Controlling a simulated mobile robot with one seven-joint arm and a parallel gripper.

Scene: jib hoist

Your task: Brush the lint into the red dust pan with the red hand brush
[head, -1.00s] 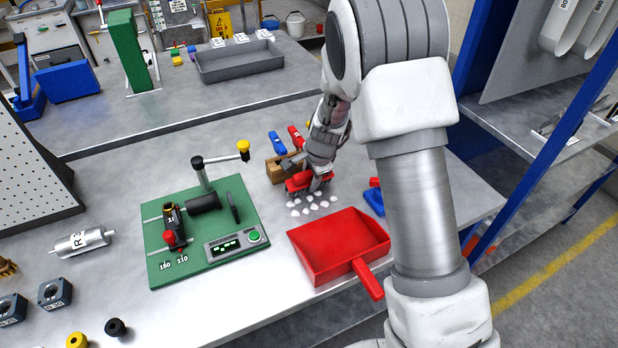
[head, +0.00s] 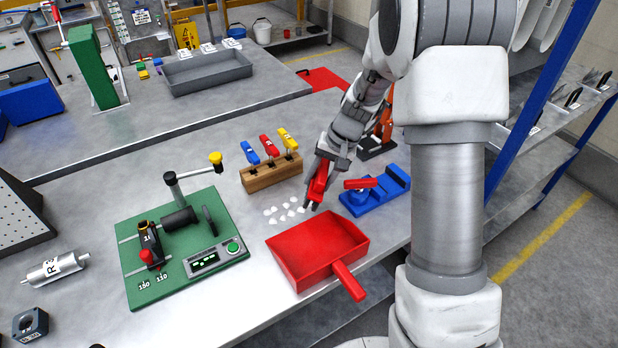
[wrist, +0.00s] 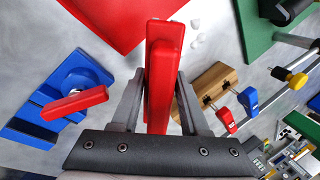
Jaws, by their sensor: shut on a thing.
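My gripper (head: 321,172) is shut on the red hand brush (head: 317,188), which also shows between the fingers in the wrist view (wrist: 163,75). The brush is at the right end of the lint, above the pan's far edge in the head view; I cannot tell whether it touches the bench. Its bristles are mostly hidden. Several white lint bits (head: 285,211) lie on the bench left of the brush, and a few show in the wrist view (wrist: 197,40). The red dust pan (head: 318,247) lies on the bench just nearer, its handle pointing lower right. I see no lint in it.
A blue fixture with a red handle (head: 390,190) stands right of the brush. A wooden block (head: 270,175) with blue, red and yellow tools stands behind the lint. A green board (head: 190,270) with a lever fixture is to the left. The bench's front edge runs close by the pan.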

